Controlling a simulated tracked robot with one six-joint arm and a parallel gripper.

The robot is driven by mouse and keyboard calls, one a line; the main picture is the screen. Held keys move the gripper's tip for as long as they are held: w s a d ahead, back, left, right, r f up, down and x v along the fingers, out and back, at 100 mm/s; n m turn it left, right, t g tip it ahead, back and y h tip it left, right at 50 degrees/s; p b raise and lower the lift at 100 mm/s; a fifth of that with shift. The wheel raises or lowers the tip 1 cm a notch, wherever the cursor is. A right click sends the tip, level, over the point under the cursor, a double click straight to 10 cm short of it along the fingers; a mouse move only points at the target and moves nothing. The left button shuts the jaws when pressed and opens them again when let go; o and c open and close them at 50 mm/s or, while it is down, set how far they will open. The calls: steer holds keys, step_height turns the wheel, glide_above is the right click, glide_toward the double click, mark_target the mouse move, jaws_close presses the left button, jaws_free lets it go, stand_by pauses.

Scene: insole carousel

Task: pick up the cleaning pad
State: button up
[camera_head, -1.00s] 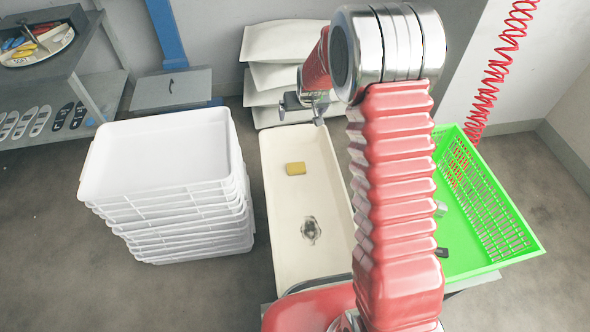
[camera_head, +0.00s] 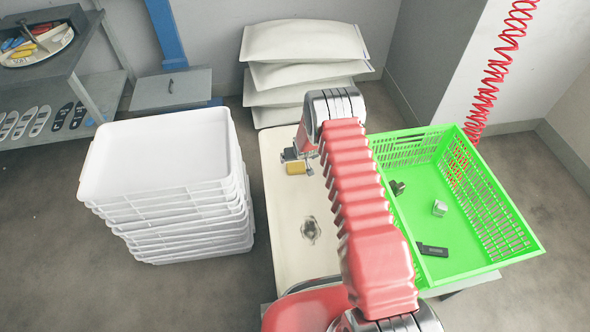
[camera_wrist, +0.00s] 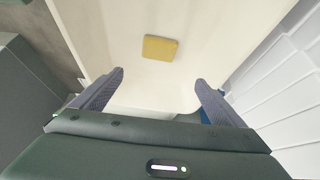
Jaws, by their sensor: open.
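The cleaning pad (camera_head: 295,168) is a small yellow block lying flat in the cream tray (camera_head: 288,215), towards its far end. In the wrist view the pad (camera_wrist: 160,48) lies past the fingertips, about midway between them and apart from both. My gripper (camera_head: 297,157) is over the far part of the tray, close to the pad in the head view. In the wrist view my gripper (camera_wrist: 159,78) has its two fingers spread wide with nothing between them. The gripper hides the pad's far edge in the head view.
A green crate (camera_head: 420,208) with a few small metal and dark parts stands right of the tray. A stack of white trays (camera_head: 165,165) stands to the left. Several pale sacks (camera_head: 305,42) are piled behind. A metal drain (camera_head: 311,229) is in the tray's nearer half.

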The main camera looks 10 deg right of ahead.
steer(key=shift+s+f, duration=0.2)
steer(key=shift+f, duration=1.35)
glide_above(297, 167)
steer(key=s, duration=0.3)
steer(key=shift+s+a+f, duration=0.1)
steer(key=shift+a+f, duration=0.05)
steer(key=shift+f, duration=1.7)
steer(key=shift+a+f, duration=0.15)
steer(key=shift+f, duration=1.7)
steer(key=shift+f, duration=0.1)
steer(key=shift+d+x, duration=0.2)
steer(key=shift+x, duration=2.3)
steer(key=shift+c, duration=0.3)
